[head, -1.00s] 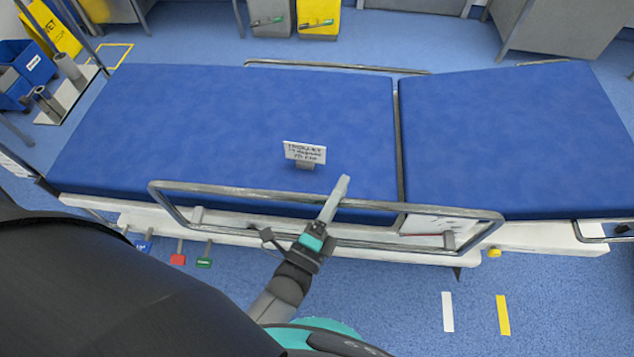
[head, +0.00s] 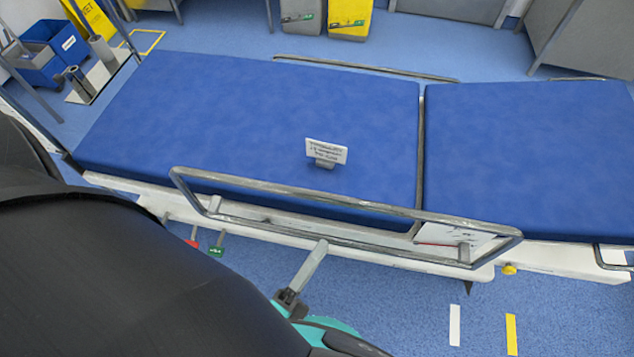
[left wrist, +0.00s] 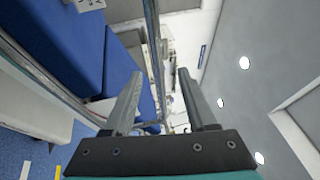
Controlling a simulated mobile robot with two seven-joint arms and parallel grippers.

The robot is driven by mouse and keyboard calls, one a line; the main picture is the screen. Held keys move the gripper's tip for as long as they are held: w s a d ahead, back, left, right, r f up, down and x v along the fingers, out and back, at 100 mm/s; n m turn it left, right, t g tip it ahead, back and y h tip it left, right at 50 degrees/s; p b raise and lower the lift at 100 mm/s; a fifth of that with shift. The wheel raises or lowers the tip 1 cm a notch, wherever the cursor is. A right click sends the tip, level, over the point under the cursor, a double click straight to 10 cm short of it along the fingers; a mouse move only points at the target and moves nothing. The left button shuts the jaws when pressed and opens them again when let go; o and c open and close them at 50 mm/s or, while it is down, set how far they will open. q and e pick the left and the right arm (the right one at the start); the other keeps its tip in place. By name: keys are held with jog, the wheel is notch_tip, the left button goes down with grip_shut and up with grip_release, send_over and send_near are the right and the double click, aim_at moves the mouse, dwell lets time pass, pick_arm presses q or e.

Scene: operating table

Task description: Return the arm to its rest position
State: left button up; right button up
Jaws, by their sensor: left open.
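My left gripper (head: 314,262) shows low in the head view, in front of the near side rail and clear of the table. In the left wrist view its two fingers (left wrist: 158,100) stand apart with nothing between them. Most of the left arm is hidden behind my own dark body parts at the lower left. My right gripper is in neither view.
The blue operating table (head: 250,110) spans the head view. Its near metal side rail (head: 345,205) is close to my left gripper. A small white sign (head: 326,151) stands on the mattress. Red and green pedals (head: 217,246) sit below.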

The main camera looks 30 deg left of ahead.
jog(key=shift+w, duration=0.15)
pick_arm(q)
notch_tip(320, 180, down, 19)
jog(key=s+a+n+g, duration=0.1)
jog(key=s+n+g, duration=0.1)
jog(key=n+g, duration=0.65)
jog(key=s+a+f+n+g+y, duration=0.1)
jog(key=s+a+f+n+g, duration=0.3)
jog(key=s+f+g, duration=0.1)
jog(key=s+a+f+n+g+y, duration=0.1)
jog(key=s+a+f+n+g, duration=0.3)
jog(key=s+f, duration=0.4)
jog(key=shift+s+n+g, duration=0.65)
jog(key=shift+s, duration=0.05)
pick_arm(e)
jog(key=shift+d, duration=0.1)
pick_arm(q)
jog(key=shift+a, duration=0.1)
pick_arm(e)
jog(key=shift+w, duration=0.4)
